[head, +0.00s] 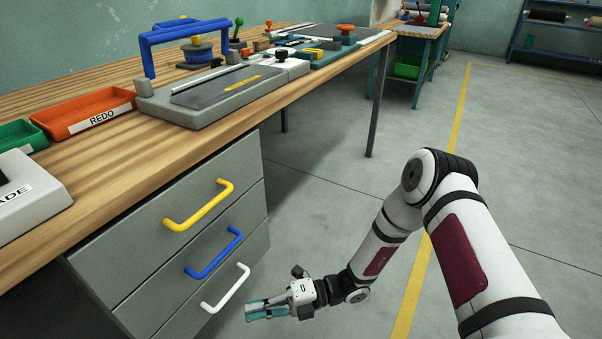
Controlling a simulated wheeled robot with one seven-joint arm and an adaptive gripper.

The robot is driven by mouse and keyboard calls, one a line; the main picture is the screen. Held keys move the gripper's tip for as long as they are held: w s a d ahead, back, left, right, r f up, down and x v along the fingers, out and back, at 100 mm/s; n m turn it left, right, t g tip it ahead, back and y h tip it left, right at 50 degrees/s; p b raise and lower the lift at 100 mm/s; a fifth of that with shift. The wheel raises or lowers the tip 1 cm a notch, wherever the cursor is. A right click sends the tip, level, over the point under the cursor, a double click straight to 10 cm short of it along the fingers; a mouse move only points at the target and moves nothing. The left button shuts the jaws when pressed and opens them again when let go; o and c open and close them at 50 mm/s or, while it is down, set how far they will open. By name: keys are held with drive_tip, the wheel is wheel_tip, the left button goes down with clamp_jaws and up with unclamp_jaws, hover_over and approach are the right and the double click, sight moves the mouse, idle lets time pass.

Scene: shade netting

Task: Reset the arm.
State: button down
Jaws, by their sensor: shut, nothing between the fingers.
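My arm reaches in from the lower right of the head view and bends down at its elbow. My gripper (262,309) is low over the floor, in front of the grey drawer unit and just right of and below its white handle (225,288). Its teal fingers point left and are together, with nothing held. From this view I cannot tell how far the fingertips are from the drawer front.
The drawers, with yellow (198,206) and blue (213,254) handles above, look closed. The wooden bench (110,170) carries an orange REDO tray (92,113), a green tray (22,136) and a blue-handled fixture (212,92). Open floor (330,190) lies right of the drawers.

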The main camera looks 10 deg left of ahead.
drive_tip(key=s+d+r+n+g+h, duration=0.15)
drive_tip(key=d+r+n+h, duration=0.25)
drive_tip(key=d+r+n, duration=0.6)
drive_tip(key=s+d+r+n+t+h, duration=0.15)
drive_tip(key=d+r+n+h, duration=0.3)
drive_tip(key=r+n, duration=0.65)
drive_tip(key=s+d+r+n+t+h, duration=0.45)
drive_tip(key=s+d+r, duration=0.25)
drive_tip(key=s+d, duration=0.25)
drive_tip(key=s+d+r+n+t+h, duration=0.3)
drive_tip(key=s+d+r+n, duration=0.3)
drive_tip(key=s+d, duration=0.3)
wheel_tip(320, 180, up, 31)
drive_tip(key=w+d+t+p, duration=0.1)
drive_tip(key=d+t+p, duration=0.1)
drive_tip(key=p, duration=2.7)
drive_tip(key=shift+r+t+h, duration=0.15)
drive_tip(key=shift+t+h, duration=0.15)
drive_tip(key=shift+t, duration=0.55)
drive_tip(key=shift+d, duration=0.1)
